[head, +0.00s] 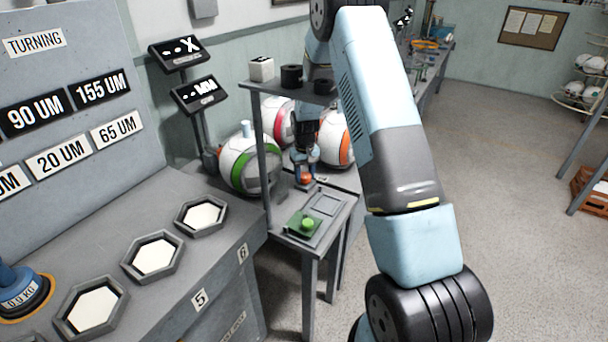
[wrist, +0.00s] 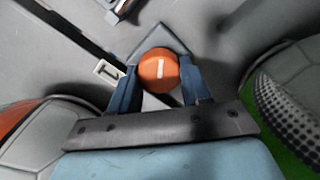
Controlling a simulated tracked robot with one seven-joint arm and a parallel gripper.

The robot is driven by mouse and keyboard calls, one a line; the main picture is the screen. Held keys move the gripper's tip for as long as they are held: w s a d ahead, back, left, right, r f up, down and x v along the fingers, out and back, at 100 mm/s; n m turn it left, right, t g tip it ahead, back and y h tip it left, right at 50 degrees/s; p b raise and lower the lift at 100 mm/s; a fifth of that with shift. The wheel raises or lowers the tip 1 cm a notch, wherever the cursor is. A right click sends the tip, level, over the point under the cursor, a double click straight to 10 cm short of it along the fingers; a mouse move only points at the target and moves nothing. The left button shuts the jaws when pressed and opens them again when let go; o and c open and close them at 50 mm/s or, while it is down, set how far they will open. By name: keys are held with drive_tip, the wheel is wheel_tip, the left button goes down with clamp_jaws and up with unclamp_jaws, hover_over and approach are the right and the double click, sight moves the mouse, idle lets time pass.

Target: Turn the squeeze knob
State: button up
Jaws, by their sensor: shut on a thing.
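The squeeze knob is an orange round knob (wrist: 158,70) with a white line across its top, seen in the middle of the wrist view. It also shows in the head view as a small orange spot (head: 305,179) by the far end of the small grey stand. My gripper (wrist: 157,78) is shut on the knob, with one blue finger on each side of it. In the head view my gripper (head: 304,163) points down at the knob, below the shelf. The white line runs nearly up and down in the wrist view.
A green button (head: 307,223) is on the near part of the stand (head: 329,205). A green-striped ball (head: 243,165) is to the left and an orange-striped ball (head: 335,138) behind. A shelf (head: 280,90) with black cylinders is above. Open floor (head: 510,130) lies right.

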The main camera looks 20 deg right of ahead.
sight(305, 174)
drive_tip(key=shift+m, duration=1.7)
drive_tip(key=o, duration=1.1)
drive_tip(key=shift+c, duration=0.2)
drive_tip(key=shift+r, duration=0.1)
wheel_tip(305, 174, up, 14)
drive_tip(key=shift+f, duration=0.2)
